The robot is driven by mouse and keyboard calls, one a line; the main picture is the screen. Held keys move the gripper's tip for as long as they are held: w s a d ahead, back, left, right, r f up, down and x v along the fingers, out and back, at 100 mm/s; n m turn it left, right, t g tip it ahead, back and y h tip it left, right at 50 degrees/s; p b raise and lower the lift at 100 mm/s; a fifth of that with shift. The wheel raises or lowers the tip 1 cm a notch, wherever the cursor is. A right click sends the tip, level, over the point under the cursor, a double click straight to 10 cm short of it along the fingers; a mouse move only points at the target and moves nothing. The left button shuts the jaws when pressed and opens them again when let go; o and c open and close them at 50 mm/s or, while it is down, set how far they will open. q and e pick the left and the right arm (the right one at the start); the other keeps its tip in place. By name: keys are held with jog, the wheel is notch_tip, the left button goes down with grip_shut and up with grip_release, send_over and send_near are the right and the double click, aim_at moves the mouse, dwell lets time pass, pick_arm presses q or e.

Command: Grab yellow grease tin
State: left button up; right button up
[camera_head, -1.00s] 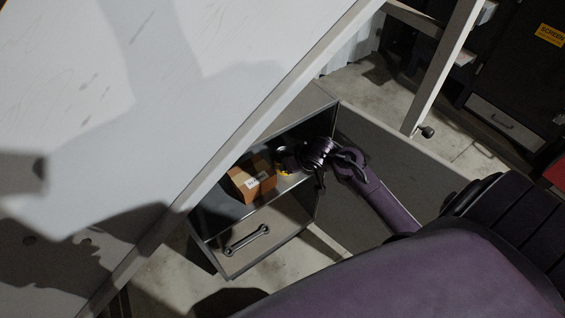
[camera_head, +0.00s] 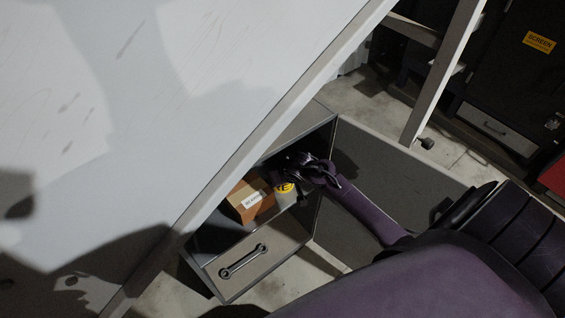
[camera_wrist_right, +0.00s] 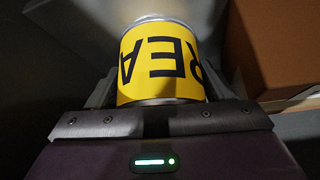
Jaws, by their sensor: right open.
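The yellow grease tin (camera_head: 284,189) stands in the grey cabinet compartment, beside a cardboard box. In the right wrist view the tin (camera_wrist_right: 160,62) is close and centred, with a yellow label, large black letters and a metal rim. My right gripper (camera_head: 293,180) reaches into the compartment from the right and partly covers the tin in the head view. In the right wrist view its open fingers (camera_wrist_right: 160,88) lie on both sides of the tin's lower part. Contact with the tin cannot be told. My left gripper is not in view.
The cardboard box (camera_head: 250,199) stands close to the tin, and also shows in the right wrist view (camera_wrist_right: 280,45). The cabinet's walls (camera_head: 318,137) enclose the compartment. A large pale tabletop (camera_head: 200,60) overhangs at upper left.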

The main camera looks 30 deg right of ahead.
jog(key=shift+c, duration=0.3)
jog(key=c, duration=1)
jog(key=shift+r, duration=0.1)
jog(key=shift+r, duration=0.15)
